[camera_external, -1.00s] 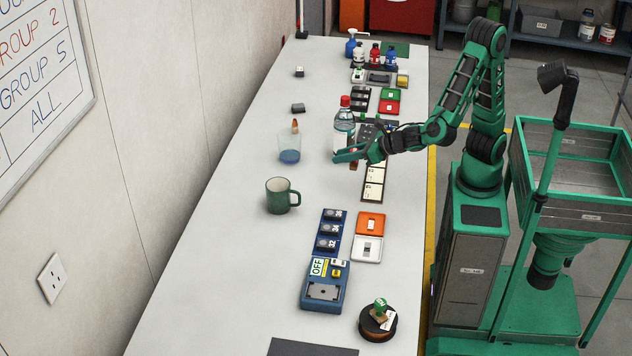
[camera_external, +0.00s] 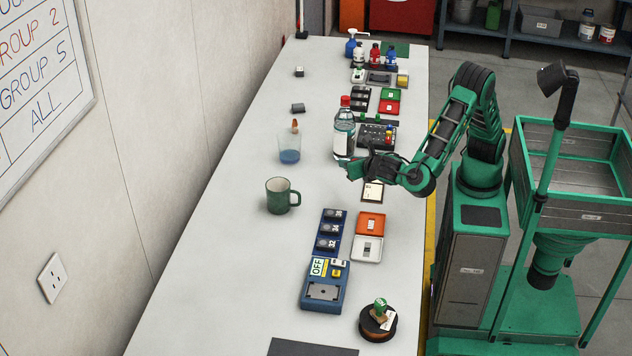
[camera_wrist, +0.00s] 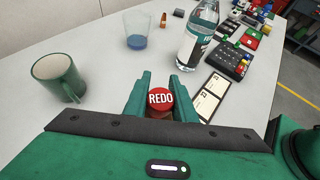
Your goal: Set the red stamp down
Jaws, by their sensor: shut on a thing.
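The red stamp (camera_wrist: 160,98), with a round red top reading REDO, is between the fingers of my gripper (camera_wrist: 160,80) in the wrist view. The fingers are shut on it from both sides. In the external view my gripper (camera_external: 354,171) is low over the white table, just in front of the clear bottle, and the stamp is hidden there. I cannot tell whether the stamp's underside touches the table.
The bottle (camera_external: 344,133) stands close to my gripper. A cup with blue liquid (camera_external: 289,150) and a green mug (camera_external: 282,196) are to the left. Cream cards (camera_wrist: 208,97) and a dark keypad (camera_wrist: 229,60) lie right. Bare table lies between mug and gripper.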

